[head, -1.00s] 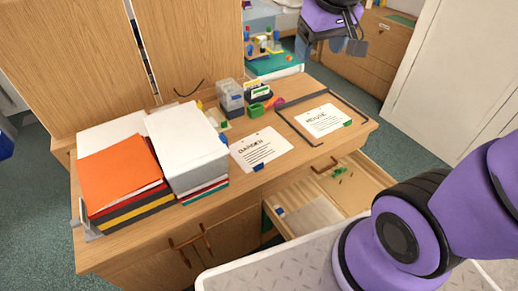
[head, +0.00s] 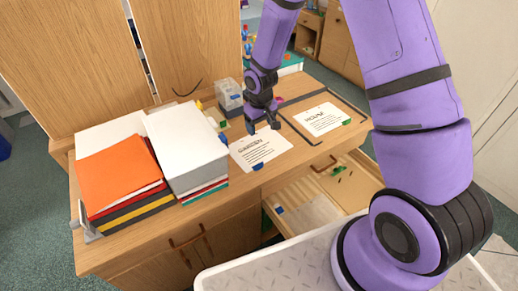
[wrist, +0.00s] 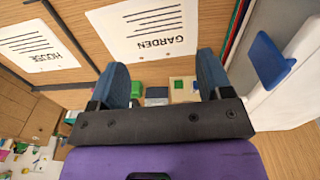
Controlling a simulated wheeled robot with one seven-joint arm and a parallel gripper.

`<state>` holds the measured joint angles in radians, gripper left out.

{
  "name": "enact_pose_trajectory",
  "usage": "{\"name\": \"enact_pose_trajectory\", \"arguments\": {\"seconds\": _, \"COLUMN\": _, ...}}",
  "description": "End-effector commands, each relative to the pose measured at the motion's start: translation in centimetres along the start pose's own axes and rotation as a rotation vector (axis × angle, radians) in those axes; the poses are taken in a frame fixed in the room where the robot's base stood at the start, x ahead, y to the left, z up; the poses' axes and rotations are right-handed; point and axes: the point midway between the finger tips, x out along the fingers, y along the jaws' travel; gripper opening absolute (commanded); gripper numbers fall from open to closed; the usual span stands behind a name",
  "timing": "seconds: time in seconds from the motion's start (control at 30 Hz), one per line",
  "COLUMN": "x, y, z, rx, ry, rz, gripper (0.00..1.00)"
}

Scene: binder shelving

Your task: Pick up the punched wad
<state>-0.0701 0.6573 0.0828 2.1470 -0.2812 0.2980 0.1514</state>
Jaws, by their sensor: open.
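A white sheet or thin wad headed GARDEN (head: 262,152) lies flat on the wooden cabinet top, right of the white stack. It also shows in the wrist view (wrist: 150,28), with small dark marks like holes near its headed edge. A second white wad headed HOUSE (head: 322,119) lies to its right inside a dark outline; it shows in the wrist view too (wrist: 38,42). I cannot tell for sure which is the punched one. My gripper (head: 263,126) is open and empty, pointing down above the GARDEN wad's headed edge. Its blue fingers (wrist: 163,75) are apart from the paper.
A tall white stack (head: 188,148) and an orange-topped pile (head: 120,170) stand at left. A clear box (head: 229,95) stands behind my gripper. The drawer (head: 350,185) below is open, with small items inside.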

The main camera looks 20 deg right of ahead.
Motion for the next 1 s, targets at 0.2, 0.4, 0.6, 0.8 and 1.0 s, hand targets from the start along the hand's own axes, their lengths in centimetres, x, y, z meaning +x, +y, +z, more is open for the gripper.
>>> {"name": "enact_pose_trajectory", "arguments": {"seconds": 0.2, "x": 6.3, "y": -1.4, "z": 0.3, "rx": -0.023, "ry": -0.039, "rz": -0.029, "gripper": 0.72}}
{"name": "enact_pose_trajectory", "arguments": {"seconds": 0.4, "x": 8.6, "y": -1.8, "z": 0.6, "rx": -0.030, "ry": -0.049, "rz": -0.038, "gripper": 0.72}}
{"name": "enact_pose_trajectory", "arguments": {"seconds": 0.6, "x": 11.4, "y": -1.8, "z": 0.8, "rx": -0.029, "ry": -0.050, "rz": -0.038, "gripper": 0.72}}
{"name": "enact_pose_trajectory", "arguments": {"seconds": 0.8, "x": 13.4, "y": -1.9, "z": 0.9, "rx": -0.030, "ry": -0.049, "rz": -0.038, "gripper": 0.72}}
{"name": "enact_pose_trajectory", "arguments": {"seconds": 1.0, "x": 14.7, "y": -1.9, "z": 1.2, "rx": -0.030, "ry": -0.049, "rz": -0.038, "gripper": 0.72}}
